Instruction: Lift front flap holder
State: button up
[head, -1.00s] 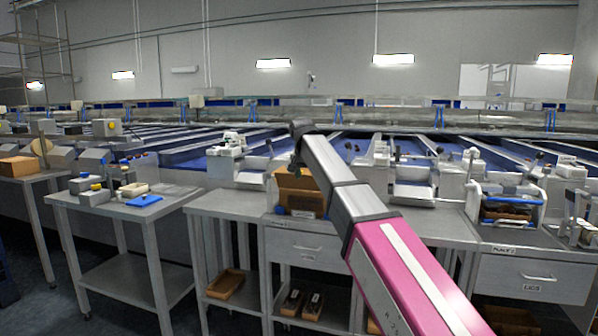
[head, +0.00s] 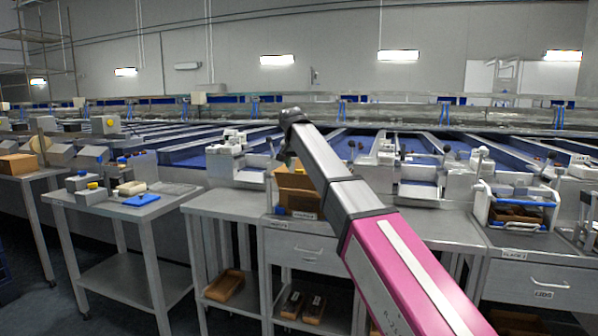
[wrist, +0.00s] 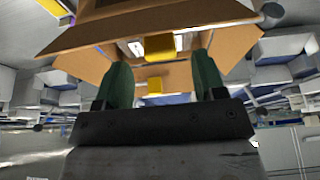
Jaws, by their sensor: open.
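An open cardboard box (head: 297,191) stands on the grey bench behind my arm. In the wrist view its brown flaps (wrist: 100,38) spread across the top. I cannot tell for sure which is the front one. In the head view my gripper (head: 285,160) is just above the box's left side, partly hidden by my arm.
A side table (head: 120,205) with small blocks and a blue item (head: 142,200) stands at left. Sorting lanes (head: 200,148) run behind the benches. Wooden trays (head: 224,286) lie on the lower shelf.

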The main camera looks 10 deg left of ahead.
jog(key=shift+x, duration=1.75)
grip_shut()
jog(key=shift+r, duration=0.1)
